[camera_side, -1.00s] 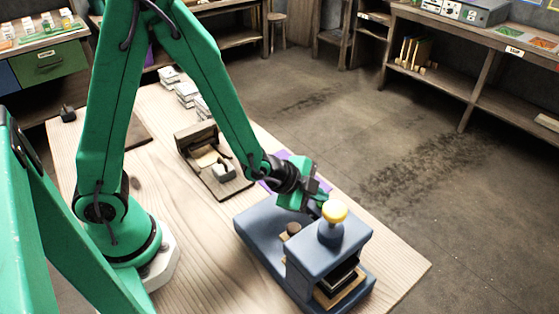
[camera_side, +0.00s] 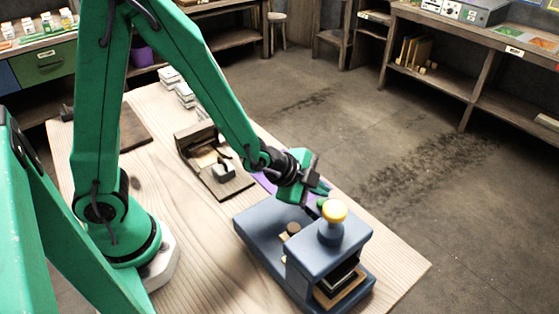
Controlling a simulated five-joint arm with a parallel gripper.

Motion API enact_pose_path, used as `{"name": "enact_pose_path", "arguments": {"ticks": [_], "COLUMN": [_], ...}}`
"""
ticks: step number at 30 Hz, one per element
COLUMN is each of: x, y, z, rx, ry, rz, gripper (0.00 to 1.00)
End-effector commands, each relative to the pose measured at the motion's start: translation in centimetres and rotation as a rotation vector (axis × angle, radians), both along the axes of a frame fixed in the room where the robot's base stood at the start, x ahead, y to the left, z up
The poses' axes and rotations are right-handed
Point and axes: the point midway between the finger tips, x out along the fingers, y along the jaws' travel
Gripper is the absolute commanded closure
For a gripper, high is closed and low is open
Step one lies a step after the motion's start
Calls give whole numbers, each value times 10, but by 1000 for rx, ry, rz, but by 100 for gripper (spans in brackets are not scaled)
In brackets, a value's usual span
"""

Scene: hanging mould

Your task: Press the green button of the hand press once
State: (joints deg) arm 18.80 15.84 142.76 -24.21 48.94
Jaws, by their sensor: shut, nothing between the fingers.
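The hand press (camera_side: 265,232) is a blue-grey body at the front right of the wooden table. A yellow knob (camera_side: 334,211) stands on its raised housing, and a small brown round piece (camera_side: 292,229) sits on its lower part. A small dark green rounded shape (camera_side: 322,203) shows just behind the knob; I cannot tell whether it is the green button or part of my fingers. My gripper (camera_side: 318,188) is shut and empty, over the far side of the press behind the knob. Whether it touches anything there is unclear.
A wooden fixture (camera_side: 215,165) with a small grey block stands on the table behind the press. Stacks of pale pieces (camera_side: 185,95) lie further back. The table left of the press is clear.

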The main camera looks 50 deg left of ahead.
Motion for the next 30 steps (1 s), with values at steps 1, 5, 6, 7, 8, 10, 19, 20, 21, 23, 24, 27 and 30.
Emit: {"name": "enact_pose_path", "arguments": {"ticks": [1,5,6,7,8,10,19,20,21,23,24,27,30], "x": [1,1,1,1,1,1,0,0,0,0,0,0,0], "y": [0,0,0,0,0,0,0,0,0,0,0,0,0], "z": [4,14,16,18,21,26,43,44,45,45,45,45,45], "rx": [-2,-2,-1,-2,-1,-2,-1,-1,-1,-1,-1,-1,-1], "ry": [-4,-5,-5,-4,-5,-4,-3,-3,-3,-1,-1,-1,-1], "rz": [0,0,0,0,0,0,0,0,0,0,0,0,0], "gripper": [100,100,100,100,100,100,100,100,100,100,100,100,100]}}
